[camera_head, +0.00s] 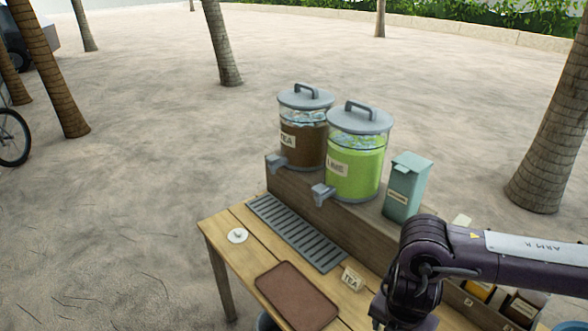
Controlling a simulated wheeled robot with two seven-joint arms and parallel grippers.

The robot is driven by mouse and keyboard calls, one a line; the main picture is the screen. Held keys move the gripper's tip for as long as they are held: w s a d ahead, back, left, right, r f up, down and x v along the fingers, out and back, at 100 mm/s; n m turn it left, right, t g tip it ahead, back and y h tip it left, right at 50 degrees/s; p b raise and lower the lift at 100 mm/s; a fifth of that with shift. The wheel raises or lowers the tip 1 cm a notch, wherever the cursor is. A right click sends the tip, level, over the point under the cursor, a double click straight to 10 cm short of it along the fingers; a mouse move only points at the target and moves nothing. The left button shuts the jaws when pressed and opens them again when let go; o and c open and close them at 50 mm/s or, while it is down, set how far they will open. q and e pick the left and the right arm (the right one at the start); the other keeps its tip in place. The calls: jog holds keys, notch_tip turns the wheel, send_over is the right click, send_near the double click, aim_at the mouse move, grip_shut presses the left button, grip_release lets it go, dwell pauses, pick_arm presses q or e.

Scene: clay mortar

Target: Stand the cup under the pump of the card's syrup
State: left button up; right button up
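A dispenser of brown drink labelled TEA (305,140) and a dispenser of green drink with a partly legible label, seemingly LIME (355,165), stand on the raised shelf, each with a grey tap. Small labelled containers (522,306), one with orange contents, show at the lower right, partly behind my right arm; I cannot make out pumps on them. I see no cup. My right arm crosses the lower right; its gripper is below the frame. My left arm is not in view.
A brown tray (296,297) lies empty at the front. A slatted drip grate (297,233) runs below the taps. A teal lidded box (406,186) stands right of the dispensers. A small white round item (237,236) sits at the counter's left end.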

jog(key=m, duration=0.1)
jog(key=a+m, duration=0.1)
jog(key=m, duration=0.1)
jog(key=shift+m+b, duration=0.3)
jog(key=shift+b, duration=0.05)
jog(key=m, duration=0.2)
jog(key=m+g+b, duration=0.1)
jog(key=shift+s+a+m+h, duration=0.2)
jog(key=shift+a+m+h, duration=0.1)
jog(key=shift+a+m, duration=0.1)
jog(key=m, duration=0.4)
jog(key=m+g+b, duration=0.1)
jog(key=m, duration=0.1)
jog(key=shift+s+a+r, duration=0.15)
jog(key=shift+s+a, duration=0.1)
jog(key=shift+s, duration=0.1)
jog(key=m, duration=0.2)
jog(key=m+b, duration=0.1)
jog(key=m, duration=0.4)
jog(key=shift+s+d+r+g+y+b, duration=0.15)
jog(key=shift+s+d+g+y+b, duration=0.15)
jog(key=shift+g+y, duration=0.1)
jog(key=m, duration=0.4)
jog(key=shift+s+d+r+y+b, duration=0.2)
jog(key=shift+y+b, duration=0.1)
jog(key=shift+b, duration=0.05)
jog(key=m, duration=0.3)
jog(key=shift+s+d+r+m, duration=0.1)
jog(key=shift+d+r+m, duration=0.1)
jog(key=shift+d+m, duration=0.1)
